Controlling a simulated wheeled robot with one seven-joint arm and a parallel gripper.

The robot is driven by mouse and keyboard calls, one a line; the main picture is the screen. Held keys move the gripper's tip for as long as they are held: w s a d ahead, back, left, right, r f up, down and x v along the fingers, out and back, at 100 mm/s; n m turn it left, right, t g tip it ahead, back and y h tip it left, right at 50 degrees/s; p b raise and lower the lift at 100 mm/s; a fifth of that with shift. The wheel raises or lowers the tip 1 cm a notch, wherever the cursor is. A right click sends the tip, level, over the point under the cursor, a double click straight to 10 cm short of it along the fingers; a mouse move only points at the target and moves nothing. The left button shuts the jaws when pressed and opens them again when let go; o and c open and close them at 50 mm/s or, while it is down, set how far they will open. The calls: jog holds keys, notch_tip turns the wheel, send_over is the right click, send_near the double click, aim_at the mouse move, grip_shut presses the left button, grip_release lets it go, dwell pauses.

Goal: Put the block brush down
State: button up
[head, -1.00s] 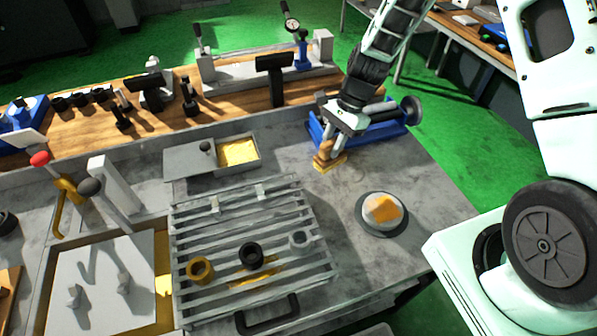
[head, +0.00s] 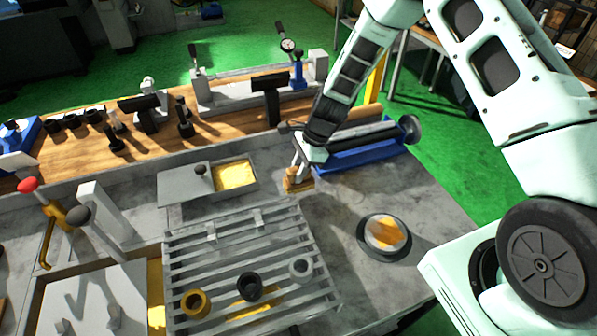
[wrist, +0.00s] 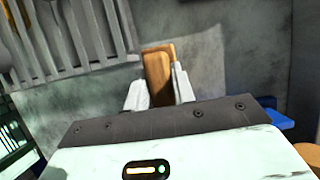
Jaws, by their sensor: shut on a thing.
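The block brush (head: 298,184) is a small tan-brown wooden block with a yellowish lower edge in the head view. It is at the grey bench top, right of the open yellow-filled box. My gripper (head: 301,172) is shut on its upper part from above. In the wrist view the brush (wrist: 158,78) stands between the two pale fingers of my gripper (wrist: 159,90). The brush is low over the grey bench top (head: 345,200); I cannot tell whether it touches. The fingers hide part of it.
A round dish (head: 384,237) with white and orange contents is to the front right. A slatted grate (head: 215,262) with several rings is front left. The yellow-filled box (head: 236,175) is left.

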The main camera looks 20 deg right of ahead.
jog(key=shift+f, duration=1)
jog(key=shift+f, duration=0.2)
jog(key=o, duration=1)
jog(key=shift+c, duration=0.2)
jog(key=shift+r, duration=0.15)
